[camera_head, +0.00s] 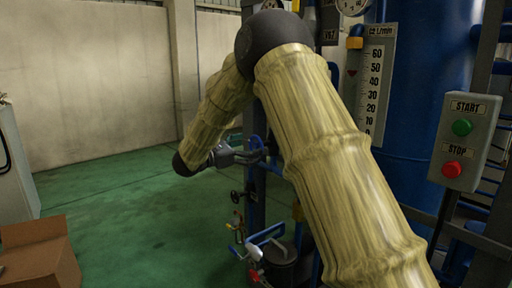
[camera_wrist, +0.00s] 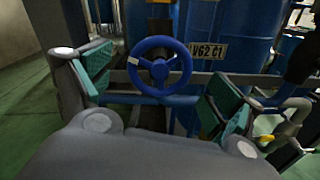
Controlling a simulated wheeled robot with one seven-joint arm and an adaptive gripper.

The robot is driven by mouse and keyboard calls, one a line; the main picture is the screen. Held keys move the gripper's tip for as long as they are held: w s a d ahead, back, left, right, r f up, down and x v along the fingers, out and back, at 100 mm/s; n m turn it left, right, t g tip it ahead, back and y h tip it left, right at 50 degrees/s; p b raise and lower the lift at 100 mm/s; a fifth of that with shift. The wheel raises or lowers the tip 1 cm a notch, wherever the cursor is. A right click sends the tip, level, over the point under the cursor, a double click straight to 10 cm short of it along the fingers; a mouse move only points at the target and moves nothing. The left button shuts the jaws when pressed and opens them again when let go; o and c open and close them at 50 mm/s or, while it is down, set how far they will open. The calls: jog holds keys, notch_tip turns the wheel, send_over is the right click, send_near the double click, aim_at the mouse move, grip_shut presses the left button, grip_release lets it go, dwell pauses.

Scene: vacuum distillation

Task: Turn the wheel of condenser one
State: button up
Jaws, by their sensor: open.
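A blue handwheel (camera_wrist: 159,86) with several spokes faces the wrist camera, between and just beyond the two fingers of my gripper (camera_wrist: 160,92). The fingers have teal pads and stand wide apart, with the wheel apart from both pads as far as I can tell. In the head view my gripper (camera_head: 238,154) points right at the blue wheel (camera_head: 257,147), which is partly hidden by my arm.
A control box (camera_head: 465,139) with green START and red STOP buttons is at the right. A flow scale (camera_head: 374,80) stands behind my arm. Blue pipes and a valve (camera_head: 265,243) are low in the middle. A cardboard box (camera_head: 40,252) is at lower left. Green floor (camera_head: 120,215) is clear.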

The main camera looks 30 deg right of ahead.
aim_at(254, 146)
jog(key=shift+w+d, duration=0.15)
jog(key=shift+d, duration=1.65)
jog(key=c, duration=1)
